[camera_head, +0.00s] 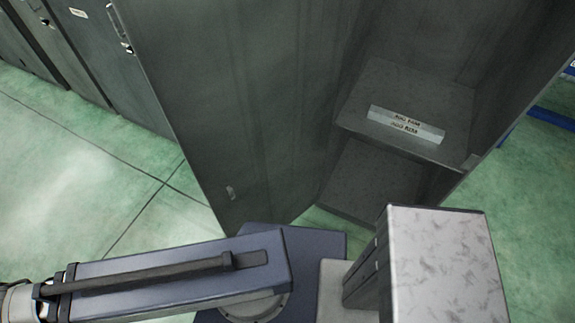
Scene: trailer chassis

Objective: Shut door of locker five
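A dark grey locker (410,80) stands open in the head view. Its door (235,110) is swung wide to the left, with its flat face toward me and a small fitting (230,191) low on it. A latch or handle (121,32) shows at the door's far left edge. No locker number is readable. Inside, a shelf (375,85) holds a pale bar with printed lettering (405,125). My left arm comes in from the lower left, below the door. Neither gripper is in view.
More grey lockers (85,45) stand in a row at the upper left. The green tiled floor (70,190) is clear to the left of the door. Blue rails (552,118) show at the right edge. Parts of my own body fill the bottom.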

